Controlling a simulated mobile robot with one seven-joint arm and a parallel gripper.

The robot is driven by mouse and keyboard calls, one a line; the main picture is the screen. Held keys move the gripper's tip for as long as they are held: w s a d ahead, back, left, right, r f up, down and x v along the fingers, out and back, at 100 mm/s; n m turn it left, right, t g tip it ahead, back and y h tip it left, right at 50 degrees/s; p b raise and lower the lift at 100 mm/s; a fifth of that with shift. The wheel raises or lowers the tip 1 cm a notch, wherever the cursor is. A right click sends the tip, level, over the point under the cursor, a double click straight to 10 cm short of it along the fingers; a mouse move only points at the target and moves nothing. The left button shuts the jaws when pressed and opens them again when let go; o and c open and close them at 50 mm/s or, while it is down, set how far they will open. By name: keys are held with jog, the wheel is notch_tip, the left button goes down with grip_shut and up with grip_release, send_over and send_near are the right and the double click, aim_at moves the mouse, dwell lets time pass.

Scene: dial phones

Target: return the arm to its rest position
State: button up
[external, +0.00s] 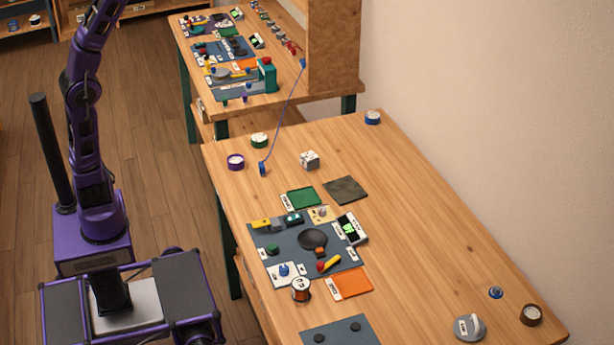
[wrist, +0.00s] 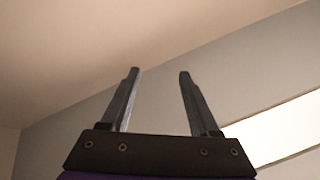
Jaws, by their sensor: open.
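My purple arm (external: 85,110) rises steeply from its base at the left of the external view and leaves the frame at the top, so its end is hidden there. In the wrist view my gripper (wrist: 158,75) is open, with its two dark fingers apart and nothing between them. Behind the fingers are only a plain ceiling and wall.
The near wooden table (external: 430,220) stands to the right of my base. It holds a dark blue mat (external: 285,245) with several small parts, a white cube (external: 309,159) and several tape rolls. A second workbench (external: 290,105) stands behind. Wooden floor (external: 165,130) lies clear around my arm.

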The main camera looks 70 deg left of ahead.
jog(key=w+d+f+m+y, duration=0.3)
jog(key=w+d+f+m, duration=0.25)
jog(key=d+m, duration=0.35)
jog(key=s+a+f+n+g+p, duration=0.1)
jog(key=s+a+f+n+g, duration=0.3)
jog(key=f, duration=0.6)
jog(key=s+a+f+n+g+p, duration=0.25)
jog(key=a+f, duration=0.35)
jog(key=f, duration=0.4)
jog(key=s+a+f+n+g+p, duration=0.1)
jog(key=s+a+f+n+g, duration=0.3)
jog(key=f, duration=0.6)
jog(key=s+a+f+g+h, duration=0.1)
jog(key=s+f, duration=0.3)
jog(key=f, duration=0.6)
jog(key=s+a+f+n+g+h, duration=0.1)
jog(key=s+f+g, duration=0.3)
jog(key=f, duration=0.6)
jog(key=s+a+f+n+g+h, duration=0.1)
jog(key=s+f+g+h, duration=0.1)
jog(key=f, duration=0.8)
jog(key=shift+s+a+g+h+p, duration=0.25)
jog(key=shift+s+g+h+p, duration=0.1)
jog(key=shift+s+h, duration=0.6)
jog(key=shift+n, duration=0.25)
